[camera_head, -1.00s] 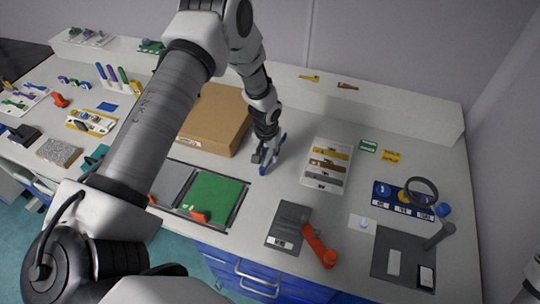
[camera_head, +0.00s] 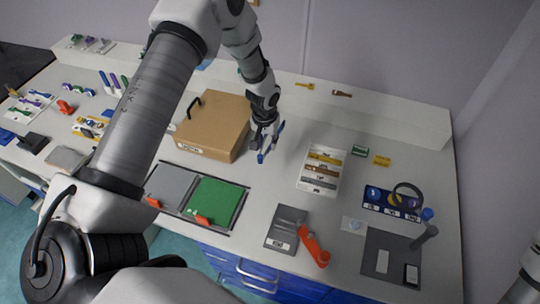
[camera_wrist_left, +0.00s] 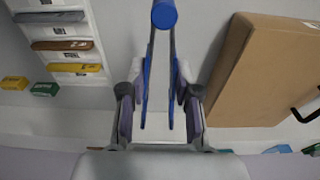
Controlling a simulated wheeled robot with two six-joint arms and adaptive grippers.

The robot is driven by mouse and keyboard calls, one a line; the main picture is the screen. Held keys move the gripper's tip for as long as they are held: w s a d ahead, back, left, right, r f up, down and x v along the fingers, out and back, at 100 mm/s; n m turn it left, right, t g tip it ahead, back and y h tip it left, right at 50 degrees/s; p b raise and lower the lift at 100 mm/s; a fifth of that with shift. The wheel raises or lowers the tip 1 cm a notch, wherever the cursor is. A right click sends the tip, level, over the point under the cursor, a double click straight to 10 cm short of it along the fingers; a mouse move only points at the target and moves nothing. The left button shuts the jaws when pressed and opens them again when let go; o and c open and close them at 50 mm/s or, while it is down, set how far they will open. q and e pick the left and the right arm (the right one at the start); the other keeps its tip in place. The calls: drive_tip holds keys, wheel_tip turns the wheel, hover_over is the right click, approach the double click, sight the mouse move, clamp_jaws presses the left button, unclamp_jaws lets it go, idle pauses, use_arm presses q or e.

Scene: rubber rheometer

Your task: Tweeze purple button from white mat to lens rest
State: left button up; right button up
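My left gripper (camera_head: 263,138) is shut on blue tweezers (camera_head: 271,143), above the bench just right of the cardboard box. In the left wrist view the tweezers (camera_wrist_left: 164,17) lie between the gripper's two fingers (camera_wrist_left: 158,105), their two prongs apart with nothing between them. A small white mat (camera_head: 346,222) lies near the front right, with a pale bluish spot on it. I cannot make out a purple button there. A round black-rimmed lens (camera_head: 421,190) stands over a blue tray (camera_head: 375,204) of round pieces; which part is the lens rest is unclear. My right gripper is out of view.
A cardboard box (camera_head: 205,137) stands left of the left gripper. A white tray with labelled strips (camera_head: 331,156) lies to its right. A grey plate with an orange handle (camera_head: 284,226), a dark grey mat (camera_head: 391,240) and a green panel (camera_head: 215,198) lie toward the front.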

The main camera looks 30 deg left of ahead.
use_arm(q)
drive_tip(key=s+d+f+m+b, duration=0.1)
drive_tip(key=d+f+b, duration=0.1)
drive_tip(key=d+b, duration=0.2)
drive_tip(key=s+d+f+b, duration=0.2)
drive_tip(key=d+f+b, duration=0.1)
drive_tip(key=d+b, duration=0.2)
drive_tip(key=s+d+f+m+b, duration=0.1)
drive_tip(key=d+f+b, duration=0.1)
drive_tip(key=d+b, duration=0.3)
drive_tip(key=shift+s+f+m+b, duration=0.15)
drive_tip(key=shift+f+m+b, duration=0.15)
drive_tip(key=shift+b, duration=0.3)
drive_tip(key=shift+s+d+r, duration=0.1)
drive_tip(key=shift+s+d, duration=0.05)
drive_tip(key=shift+d, duration=0.05)
drive_tip(key=shift+s+a+r, duration=0.15)
drive_tip(key=shift+a+r, duration=0.05)
drive_tip(key=shift+a, duration=0.05)
